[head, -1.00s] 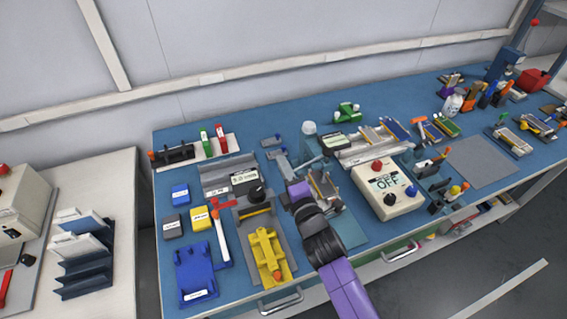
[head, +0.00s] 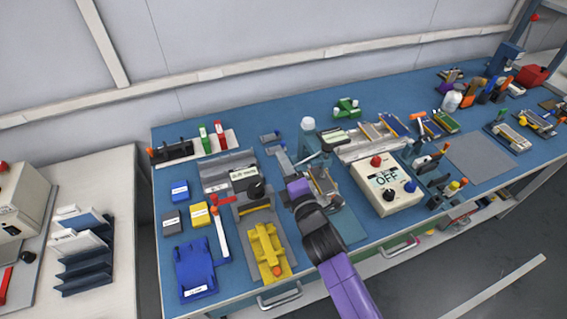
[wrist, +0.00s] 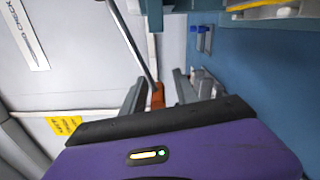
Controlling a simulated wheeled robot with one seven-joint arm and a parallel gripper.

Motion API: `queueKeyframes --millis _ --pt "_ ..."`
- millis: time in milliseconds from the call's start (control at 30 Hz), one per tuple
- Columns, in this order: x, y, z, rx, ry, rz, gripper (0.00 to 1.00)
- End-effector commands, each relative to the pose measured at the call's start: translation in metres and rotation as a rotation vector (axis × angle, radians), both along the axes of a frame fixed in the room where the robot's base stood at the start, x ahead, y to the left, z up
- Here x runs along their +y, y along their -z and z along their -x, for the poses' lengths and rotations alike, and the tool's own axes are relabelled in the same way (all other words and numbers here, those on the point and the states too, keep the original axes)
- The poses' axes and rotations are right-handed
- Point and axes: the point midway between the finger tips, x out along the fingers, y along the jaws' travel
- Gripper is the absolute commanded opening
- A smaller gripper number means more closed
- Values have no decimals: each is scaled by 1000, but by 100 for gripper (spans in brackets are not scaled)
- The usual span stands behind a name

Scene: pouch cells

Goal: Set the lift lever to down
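In the wrist view a thin dark rod ends in an orange grip (wrist: 157,96); it looks like the lift lever, though I see no label naming it. My gripper (wrist: 158,88) has its two grey fingers apart, one on each side of the orange grip. A gap shows on both sides, and I cannot tell how deep the grip sits between them. In the head view my gripper (head: 296,188) is over the middle of the blue bench, beside a grey metal fixture (head: 322,182). My purple hand and wrist hide the lever there.
A yellow fixture (head: 266,250) and a blue holder (head: 194,268) stand to the left. A control box (head: 384,198) reading OFF stands to the right. A grey mat (head: 484,160) at the right is bare.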

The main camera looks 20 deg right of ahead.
Motion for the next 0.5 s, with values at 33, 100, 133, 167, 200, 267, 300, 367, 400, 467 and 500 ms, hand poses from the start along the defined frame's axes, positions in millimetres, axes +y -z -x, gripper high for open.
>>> queueKeyframes --millis 33,100,133,167,200,267,300,367,400,467,500 --pt "0 0 3 1 0 0 36" --pt "0 1 11 3 1 0 36" --pt "0 1 15 2 0 0 36" --pt "0 0 19 2 0 0 36" --pt "0 1 26 3 0 0 36" --pt "0 2 36 3 0 0 36" --pt "1 2 43 2 -1 0 36" --pt "1 2 52 2 -2 1 36" --pt "1 2 57 2 -1 1 36" --pt "0 2 64 2 -1 1 36" --pt "0 2 68 2 -1 1 36"
